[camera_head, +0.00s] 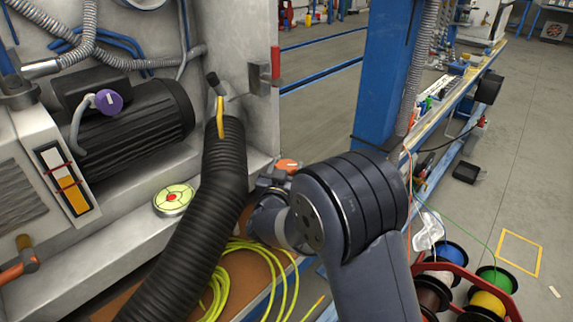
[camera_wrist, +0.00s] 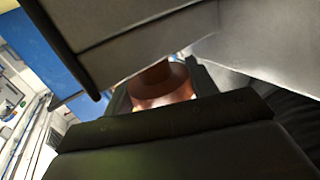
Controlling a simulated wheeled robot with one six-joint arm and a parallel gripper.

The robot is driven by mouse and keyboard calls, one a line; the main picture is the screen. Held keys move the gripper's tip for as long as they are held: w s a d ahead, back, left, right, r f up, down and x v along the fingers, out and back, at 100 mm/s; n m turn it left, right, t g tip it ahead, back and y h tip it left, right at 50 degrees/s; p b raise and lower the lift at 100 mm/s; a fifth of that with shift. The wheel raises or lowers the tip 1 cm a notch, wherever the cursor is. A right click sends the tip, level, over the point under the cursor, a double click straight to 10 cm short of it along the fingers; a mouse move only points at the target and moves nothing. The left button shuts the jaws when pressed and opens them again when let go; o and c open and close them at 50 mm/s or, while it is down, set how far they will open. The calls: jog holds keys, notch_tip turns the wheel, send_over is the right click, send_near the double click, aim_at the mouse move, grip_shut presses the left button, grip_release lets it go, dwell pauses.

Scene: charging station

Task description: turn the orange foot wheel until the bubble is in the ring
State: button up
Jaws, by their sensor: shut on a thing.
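The orange foot wheel (camera_head: 288,166) shows beside the lower corner of the grey machine, partly hidden by my arm. In the wrist view the orange-brown wheel (camera_wrist: 163,90) sits between the dark fingers of my gripper (camera_wrist: 158,84), which is shut on it. In the head view my gripper (camera_head: 272,182) is small and partly hidden behind my wrist. The round bubble level (camera_head: 173,199) lies on the machine's ledge, a pale yellow-green disc with a red middle. It is too small to tell where the bubble sits against the ring.
A thick black corrugated hose (camera_head: 217,190) runs down between the level and my gripper. A yellow-green cable (camera_head: 230,270) lies coiled below. A blue post (camera_head: 385,75) stands behind my arm. Cable spools (camera_head: 470,285) stand at the lower right. Open floor lies farther right.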

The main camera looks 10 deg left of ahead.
jog(key=shift+r+m+h, duration=0.1)
jog(key=shift+m+h, duration=0.2)
jog(key=o, duration=0.9)
jog(key=shift+o, duration=0.2)
